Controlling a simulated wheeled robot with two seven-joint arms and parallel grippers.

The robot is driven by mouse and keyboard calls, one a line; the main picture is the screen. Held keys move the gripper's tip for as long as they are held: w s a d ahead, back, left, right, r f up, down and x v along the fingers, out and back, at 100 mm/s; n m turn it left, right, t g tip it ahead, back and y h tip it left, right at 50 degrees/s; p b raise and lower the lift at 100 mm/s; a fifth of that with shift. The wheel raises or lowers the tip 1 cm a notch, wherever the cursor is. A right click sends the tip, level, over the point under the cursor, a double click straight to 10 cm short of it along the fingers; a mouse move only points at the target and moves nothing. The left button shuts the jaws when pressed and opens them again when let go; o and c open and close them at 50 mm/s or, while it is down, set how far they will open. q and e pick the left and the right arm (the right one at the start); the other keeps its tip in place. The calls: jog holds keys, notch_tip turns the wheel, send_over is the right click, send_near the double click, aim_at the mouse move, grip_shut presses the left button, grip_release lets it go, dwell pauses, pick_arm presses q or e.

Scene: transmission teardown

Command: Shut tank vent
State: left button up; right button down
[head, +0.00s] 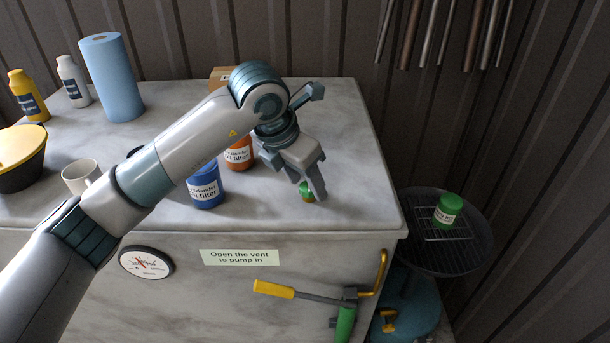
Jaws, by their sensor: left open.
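A small green and orange part (306,194), which looks like the vent, is on the grey top (270,210) near its front edge. It is partly hidden by my left gripper (313,190), so I cannot tell its setting. My left gripper is open and points down right at this part, its fingers over and beside it. I cannot tell whether they touch it. A label (239,257) on the front face reads "Open the vent to pump in". My right gripper is not in view.
Blue (206,188) and orange (239,155) filter cans stand left of the gripper. A gauge (146,262) and a yellow-handled green pump (345,322) are on the front. A round drain pan (462,262) with a green can (447,209) is at right.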

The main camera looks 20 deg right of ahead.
pick_arm(q)
jog(key=shift+f, duration=0.1)
jog(key=c, duration=1.1)
jog(key=shift+o, duration=0.2)
